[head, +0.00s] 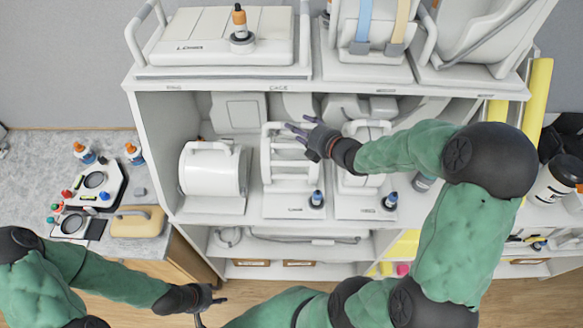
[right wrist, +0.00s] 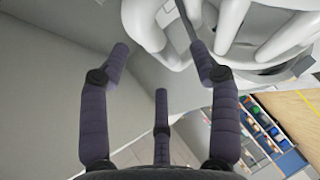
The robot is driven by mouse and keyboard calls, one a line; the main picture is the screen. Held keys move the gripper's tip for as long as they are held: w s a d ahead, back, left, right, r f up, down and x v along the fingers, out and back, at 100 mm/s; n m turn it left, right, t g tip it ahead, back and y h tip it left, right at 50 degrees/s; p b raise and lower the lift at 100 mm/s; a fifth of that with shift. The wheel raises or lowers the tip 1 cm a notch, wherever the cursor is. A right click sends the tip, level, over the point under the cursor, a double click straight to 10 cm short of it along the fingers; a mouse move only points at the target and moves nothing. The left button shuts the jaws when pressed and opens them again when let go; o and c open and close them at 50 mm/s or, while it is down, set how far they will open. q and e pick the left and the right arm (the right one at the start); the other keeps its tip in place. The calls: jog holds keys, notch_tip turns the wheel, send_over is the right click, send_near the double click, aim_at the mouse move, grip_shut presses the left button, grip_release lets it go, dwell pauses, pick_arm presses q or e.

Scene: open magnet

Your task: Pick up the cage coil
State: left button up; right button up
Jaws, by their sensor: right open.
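A white coil with an open frame of bars, which looks like the cage coil (head: 290,178), stands upright on the middle shelf. My right gripper (head: 297,133) is at its upper bars, with fingers spread and nothing held. In the right wrist view the open fingers (right wrist: 158,40) are around empty space, with white curved bars (right wrist: 225,35) at the upper right. I cannot tell whether a finger touches them. My left gripper (head: 212,300) is low at the left, away from the shelf, with fingers apart and empty.
A white cylindrical coil (head: 210,172) stands left of the cage coil, and another white framed coil (head: 362,180) stands close on its right. A small bottle (head: 317,199) stands at its front. The shelf board above (head: 240,84) limits room overhead.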

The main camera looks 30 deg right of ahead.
aim_at(292, 124)
jog(key=shift+w+a+f+p, duration=0.15)
jog(key=shift+w+a+p, duration=0.15)
jog(key=shift+w, duration=0.35)
jog(key=x, duration=0.3)
jog(key=shift+w+f, duration=0.15)
jog(key=shift+w, duration=0.1)
jog(key=shift+s, duration=0.15)
jog(key=shift+c, duration=0.9)
grip_shut()
